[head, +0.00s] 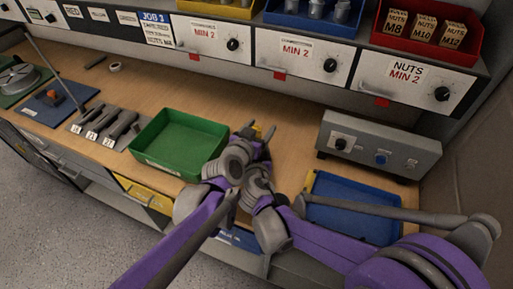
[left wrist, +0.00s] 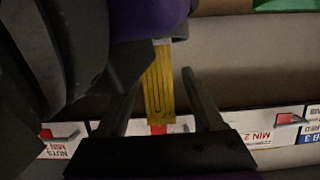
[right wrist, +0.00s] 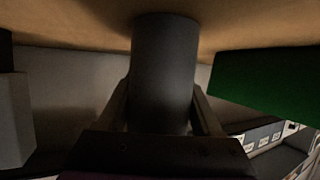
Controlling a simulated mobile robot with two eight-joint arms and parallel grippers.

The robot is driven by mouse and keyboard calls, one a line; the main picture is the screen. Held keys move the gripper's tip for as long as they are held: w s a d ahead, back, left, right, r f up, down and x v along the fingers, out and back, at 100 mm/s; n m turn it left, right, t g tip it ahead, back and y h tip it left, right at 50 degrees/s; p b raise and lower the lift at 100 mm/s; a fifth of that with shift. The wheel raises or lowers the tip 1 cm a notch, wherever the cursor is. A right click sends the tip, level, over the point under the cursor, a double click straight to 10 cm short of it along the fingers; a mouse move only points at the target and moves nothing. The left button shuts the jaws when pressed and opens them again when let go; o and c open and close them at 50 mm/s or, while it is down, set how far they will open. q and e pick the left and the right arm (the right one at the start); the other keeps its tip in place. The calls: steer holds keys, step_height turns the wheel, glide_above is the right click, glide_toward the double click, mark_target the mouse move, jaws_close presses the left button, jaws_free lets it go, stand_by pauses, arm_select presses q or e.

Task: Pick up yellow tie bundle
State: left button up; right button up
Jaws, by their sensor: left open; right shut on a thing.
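The yellow tie bundle (left wrist: 158,85) is a flat yellow strip in the left wrist view. It lies between the spread fingers of my left gripper (left wrist: 163,82), with a gap on each side; its upper end meets a pale grey piece under a purple and dark part. In the head view a small bit of yellow (head: 258,129) shows at my left gripper (head: 257,137), beyond the crossed arms. My right gripper (right wrist: 163,105) is shut on a dark grey cylinder (right wrist: 164,70) in the right wrist view. In the head view the right gripper cannot be clearly told apart from the arm links.
A green tray (head: 180,143) stands left of the grippers and a blue tray (head: 352,222) to the right. A grey control box (head: 378,145) is behind the blue tray. Labelled drawers (head: 304,62) overhang the back. Tools (head: 105,122) lie at left.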

arm_select(q)
jaws_close()
stand_by(0.3)
stand_by(0.4)
step_height(320, 180, up, 18)
stand_by(0.5)
arm_select(e)
steer(key=o, duration=1.4)
